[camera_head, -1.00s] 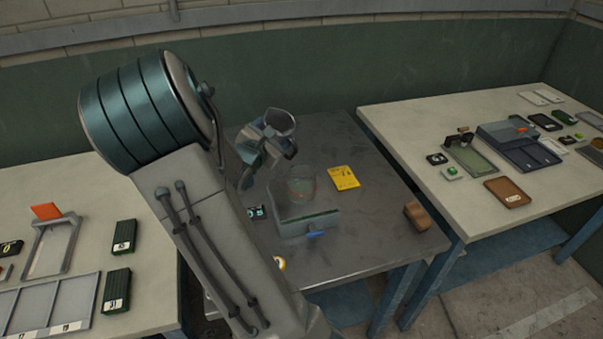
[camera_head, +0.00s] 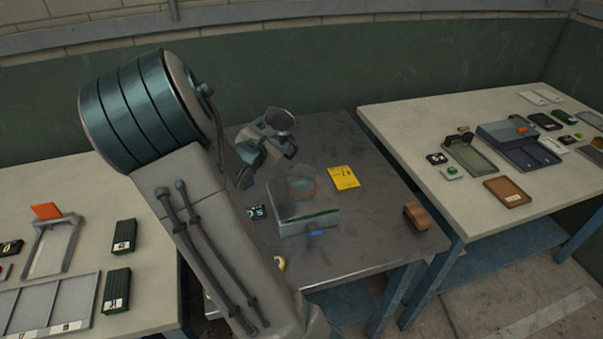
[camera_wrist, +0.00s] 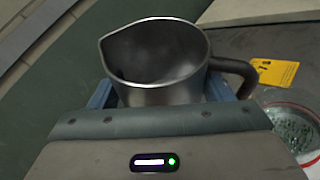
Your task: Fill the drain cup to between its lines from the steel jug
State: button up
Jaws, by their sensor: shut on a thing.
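The steel jug (camera_wrist: 155,62) is in my gripper (camera_head: 268,148), with a jaw on each side of it in the wrist view. Its spout points up-left there and its dark handle is on the right. In the head view the jug (camera_head: 281,122) is held above the dark table, left of and behind the drain cup. The clear drain cup (camera_head: 302,184) stands on the table behind a grey block-shaped stand and has a reddish line round it. In the wrist view part of the cup (camera_wrist: 303,125) shows at the right edge, with speckled contents. I cannot read its level.
A yellow card (camera_head: 343,177) lies right of the cup. The grey stand (camera_head: 308,222) is in front of it, with a small display (camera_head: 257,212) to its left. A brown block (camera_head: 416,216) lies near the table's right edge. Side tables hold trays and small parts.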

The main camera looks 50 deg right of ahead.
aim_at(276, 129)
dwell(0.4)
jog(key=shift+w+p, duration=0.15)
jog(key=shift+p, duration=0.15)
jog(key=shift+w+f+n+g+p, duration=0.4)
jog(key=shift+w+f+n+p, duration=0.3)
jog(key=shift+n+p, duration=0.2)
jog(key=w+n+y+p, duration=0.1)
jog(key=p, duration=0.2)
jog(key=shift+f+g, duration=0.1)
jog(key=shift+g, duration=0.3)
jog(key=shift+w+f+n+g+p, duration=0.3)
jog(key=shift+f+n+p, duration=0.15)
jog(key=shift+f+p, duration=0.2)
jog(key=shift+w+f+n+g+p, duration=0.25)
jog(key=shift+f+n+p, duration=0.2)
jog(key=shift+f+p, duration=0.15)
